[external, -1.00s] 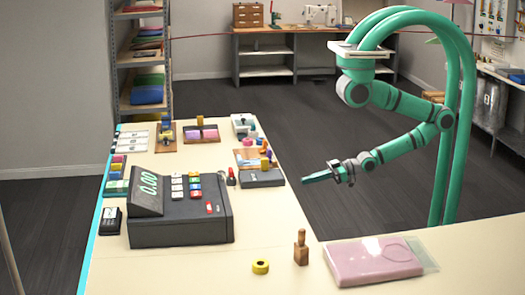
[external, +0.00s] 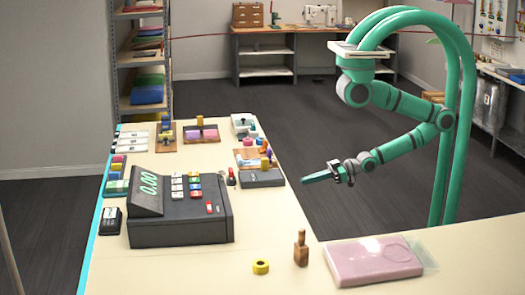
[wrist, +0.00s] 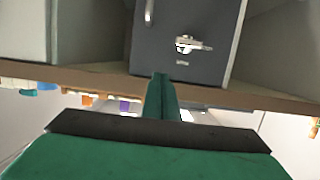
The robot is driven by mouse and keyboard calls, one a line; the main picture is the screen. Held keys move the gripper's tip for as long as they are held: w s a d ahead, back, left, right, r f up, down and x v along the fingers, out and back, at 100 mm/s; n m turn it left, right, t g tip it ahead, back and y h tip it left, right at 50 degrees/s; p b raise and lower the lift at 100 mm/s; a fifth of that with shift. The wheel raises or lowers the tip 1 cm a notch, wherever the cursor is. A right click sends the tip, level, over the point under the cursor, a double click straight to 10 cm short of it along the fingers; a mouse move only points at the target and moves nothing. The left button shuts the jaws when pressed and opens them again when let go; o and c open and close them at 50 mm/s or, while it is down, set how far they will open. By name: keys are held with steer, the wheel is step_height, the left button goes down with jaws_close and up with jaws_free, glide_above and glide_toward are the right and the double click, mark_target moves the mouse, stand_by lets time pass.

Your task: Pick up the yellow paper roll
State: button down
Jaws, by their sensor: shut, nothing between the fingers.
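The yellow paper roll (external: 260,267) is a small yellow ring with a dark centre. It lies on the front part of the counter in the external view, left of a wooden-handled stamp. My gripper (external: 305,180) is above and behind it to the right, past the counter's inner edge, well apart from the roll. Its green fingers are shut together and hold nothing. In the wrist view, my gripper (wrist: 161,78) shows as closed fingers pointing ahead. The roll does not show in the wrist view.
A wooden stamp (external: 301,248) stands right of the roll, beside a pink packet (external: 375,261). A dark cash register (external: 180,212) is behind and left. The counter (external: 225,275) is bare around the roll. The wrist view shows a dark safe-like box (wrist: 190,40).

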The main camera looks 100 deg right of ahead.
steer(key=c, duration=1.1)
jaws_free()
